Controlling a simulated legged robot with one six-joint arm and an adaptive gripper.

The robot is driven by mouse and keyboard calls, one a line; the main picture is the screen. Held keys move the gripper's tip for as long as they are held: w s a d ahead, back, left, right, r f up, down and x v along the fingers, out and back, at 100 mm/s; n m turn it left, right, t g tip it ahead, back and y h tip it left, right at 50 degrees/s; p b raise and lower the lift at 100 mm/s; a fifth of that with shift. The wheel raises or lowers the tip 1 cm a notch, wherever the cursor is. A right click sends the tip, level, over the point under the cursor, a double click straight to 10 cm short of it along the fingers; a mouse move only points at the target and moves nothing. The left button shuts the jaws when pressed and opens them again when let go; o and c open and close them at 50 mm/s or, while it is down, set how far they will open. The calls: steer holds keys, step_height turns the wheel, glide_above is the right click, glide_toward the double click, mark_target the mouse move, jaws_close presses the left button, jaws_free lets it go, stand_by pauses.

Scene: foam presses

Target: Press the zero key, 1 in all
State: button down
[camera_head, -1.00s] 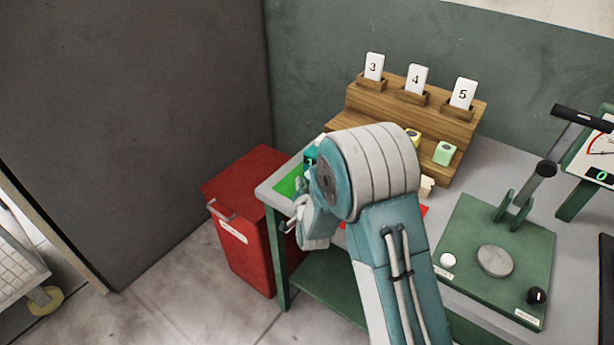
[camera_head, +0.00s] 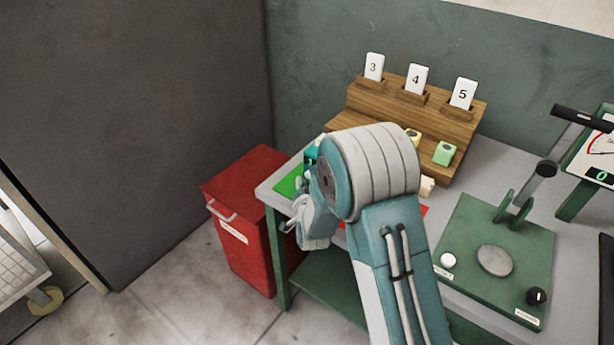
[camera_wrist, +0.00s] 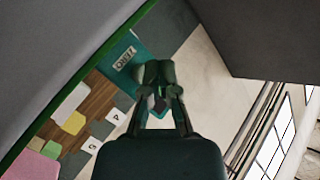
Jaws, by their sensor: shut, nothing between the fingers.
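A teal panel (camera_wrist: 118,70) with a white label reading ZERO (camera_wrist: 124,59) shows in the wrist view. My gripper (camera_wrist: 157,75) is shut and empty, its fingers overlapping the panel's right side in that picture. No key shows clearly there; the fingers may cover it, and I cannot tell whether they touch the panel. In the head view a small teal thing (camera_head: 311,154) peeks out behind my arm at the table's far left corner. My fingers are mostly hidden by the arm there.
A wooden rack (camera_head: 350,125) holds cards 3, 4 and 5 and small coloured blocks. A red bin (camera_head: 245,200) stands left of the table.

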steer(key=shift+d, duration=0.1)
stand_by(0.3)
steer(key=shift+w+d, duration=0.2)
steer(key=shift+w, duration=0.1)
steer(key=shift+w+d, duration=0.3)
steer(key=shift+w, duration=0.05)
stand_by(0.8)
steer(key=shift+s, duration=0.1)
steer(key=shift+s+a, duration=0.55)
steer(key=shift+s, duration=0.1)
steer(key=shift+s+a, duration=0.8)
steer(key=shift+s, duration=0.2)
steer(key=shift+s+a, duration=0.75)
steer(key=shift+s, duration=0.2)
